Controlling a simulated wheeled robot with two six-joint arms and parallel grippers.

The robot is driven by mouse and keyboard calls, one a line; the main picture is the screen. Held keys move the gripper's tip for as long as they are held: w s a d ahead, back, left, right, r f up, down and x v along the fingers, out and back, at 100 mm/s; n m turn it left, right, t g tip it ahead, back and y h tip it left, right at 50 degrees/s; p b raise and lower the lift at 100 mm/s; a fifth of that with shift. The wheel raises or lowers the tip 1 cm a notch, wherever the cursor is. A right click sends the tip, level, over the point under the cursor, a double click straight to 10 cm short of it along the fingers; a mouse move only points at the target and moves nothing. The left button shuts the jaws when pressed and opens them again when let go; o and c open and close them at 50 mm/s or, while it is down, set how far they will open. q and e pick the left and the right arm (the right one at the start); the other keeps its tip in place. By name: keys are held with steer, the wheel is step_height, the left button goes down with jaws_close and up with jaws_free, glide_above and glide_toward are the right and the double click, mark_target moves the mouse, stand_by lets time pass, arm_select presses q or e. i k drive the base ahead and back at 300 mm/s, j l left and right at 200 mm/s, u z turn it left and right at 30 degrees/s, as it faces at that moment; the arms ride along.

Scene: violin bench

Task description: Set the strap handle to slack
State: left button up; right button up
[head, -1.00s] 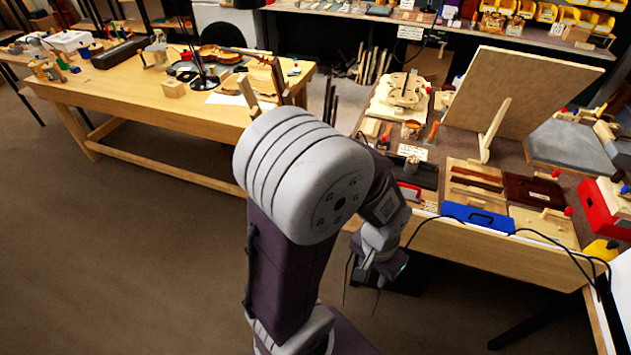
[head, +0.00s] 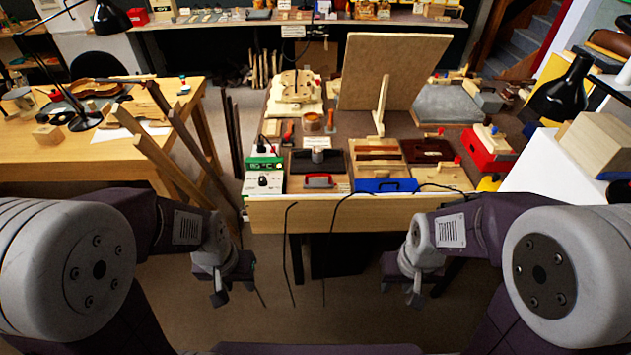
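Two candidate handles show at the front of the right-hand bench (head: 300,213); I cannot tell for sure which is the strap handle. One is a red handle (head: 320,181) on the front of a dark tray. The other is a dark strap-like handle on the blue case (head: 385,185); its slackness is too small to read. My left gripper (head: 236,287) hangs low in front of the bench, left of both handles. My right gripper (head: 402,285) hangs low in front, below the blue case. Both are apart from the bench and hold nothing that I can see.
A white and green temperature unit (head: 264,175) stands at the bench's front left. Dark cables hang over the front edge. A leaning board (head: 385,70) stands behind, and a red box (head: 487,150) is at the right. Wooden strips lean at the left bench's end.

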mark_target(329, 183)
steer(key=i+l+u, duration=0.1)
steer(key=i+u, duration=0.2)
steer(key=i, duration=0.2)
steer(key=i+l+u, duration=0.3)
steer(key=i, duration=0.2)
